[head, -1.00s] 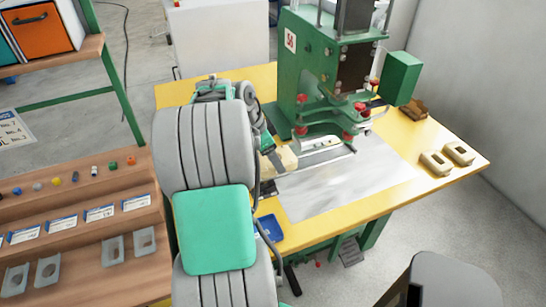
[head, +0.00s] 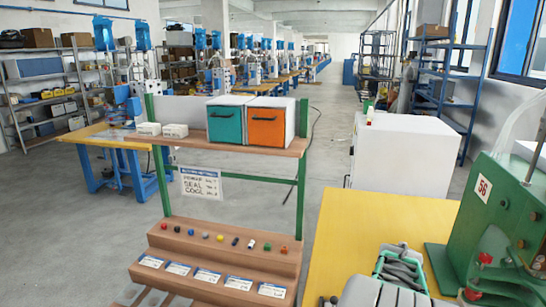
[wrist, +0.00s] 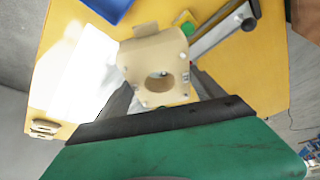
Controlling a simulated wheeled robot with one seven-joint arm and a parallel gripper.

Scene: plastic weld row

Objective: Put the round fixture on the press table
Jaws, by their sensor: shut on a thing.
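The round fixture (wrist: 142,58) is a beige block with a round hole through its face. In the wrist view it sits between the dark fingers of my gripper (wrist: 162,92), which is shut on it. The yellow press table (wrist: 62,28) lies behind the fixture in that view; I cannot tell whether they touch. In the head view the table (head: 343,235) shows at the lower right, with the green press (head: 510,215) at its right.
In the wrist view a pale sheet (wrist: 78,75) lies on the table, with a blue tray (wrist: 108,8) at the top and small beige blocks (wrist: 44,128) at the lower left. In the head view a wooden shelf rack (head: 230,145) stands left of the table, with floor between.

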